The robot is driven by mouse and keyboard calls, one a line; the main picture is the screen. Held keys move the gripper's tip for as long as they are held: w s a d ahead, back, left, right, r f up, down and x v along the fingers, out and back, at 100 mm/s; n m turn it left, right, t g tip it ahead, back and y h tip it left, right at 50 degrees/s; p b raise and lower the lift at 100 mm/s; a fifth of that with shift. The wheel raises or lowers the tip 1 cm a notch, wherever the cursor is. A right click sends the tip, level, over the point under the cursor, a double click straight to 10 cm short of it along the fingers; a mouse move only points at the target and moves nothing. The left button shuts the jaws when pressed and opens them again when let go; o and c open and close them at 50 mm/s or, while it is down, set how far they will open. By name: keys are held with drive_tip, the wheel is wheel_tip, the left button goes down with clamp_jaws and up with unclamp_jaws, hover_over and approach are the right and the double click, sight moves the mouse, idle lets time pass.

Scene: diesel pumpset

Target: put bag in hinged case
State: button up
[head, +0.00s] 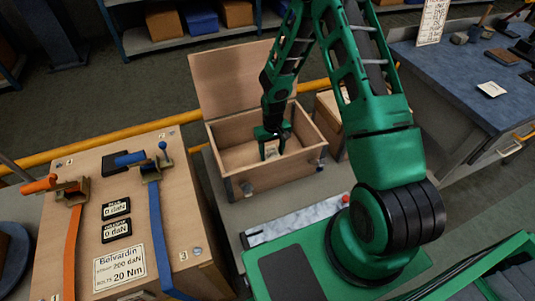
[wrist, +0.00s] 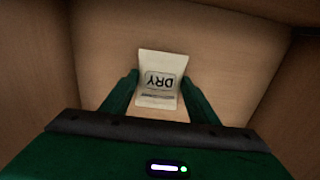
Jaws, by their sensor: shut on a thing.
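The hinged case (head: 231,169) is a light wooden box with its lid (head: 235,80) standing open at the back. My gripper (head: 272,148) reaches down inside the case, between its walls. In the wrist view, my gripper (wrist: 158,98) is shut on a small white bag (wrist: 160,68) marked "DRY", with one green finger on each side. The bag is over the wooden floor of the case (wrist: 215,55). I cannot tell whether the bag touches the floor. In the head view the bag is mostly hidden by my gripper.
A wooden panel (head: 125,190) with orange and blue straps stands at the left. Another wooden box (head: 328,112) is right of the case, partly behind my arm. A yellow rail (head: 130,132) runs behind. A blue-topped bench (head: 460,85) with small items is at the right.

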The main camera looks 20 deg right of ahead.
sight(272, 154)
drive_tip(key=shift+f, duration=0.15)
drive_tip(key=o, duration=1.1)
wheel_tip(272, 154, up, 12)
drive_tip(key=s+d+r+m, duration=0.1)
drive_tip(key=s+d+r, duration=0.35)
drive_tip(key=r, duration=0.25)
drive_tip(key=s+d+r+m+h, duration=0.1)
drive_tip(key=s+d+r, duration=0.35)
drive_tip(key=r, duration=0.25)
drive_tip(key=s+d+r+m, duration=0.1)
drive_tip(key=s+d+r, duration=0.3)
drive_tip(key=s+r, duration=0.15)
drive_tip(key=s+r+m, duration=0.1)
drive_tip(key=s+r, duration=0.2)
drive_tip(key=s, duration=0.3)
drive_tip(key=s+r+m, duration=0.1)
drive_tip(key=s+r, duration=0.1)
drive_tip(key=s, duration=0.4)
drive_tip(key=s+r+m+y, duration=0.1)
drive_tip(key=s+r, duration=0.2)
drive_tip(key=s, duration=0.3)
drive_tip(key=shift+a+r, duration=0.15)
drive_tip(key=shift+r, duration=0.15)
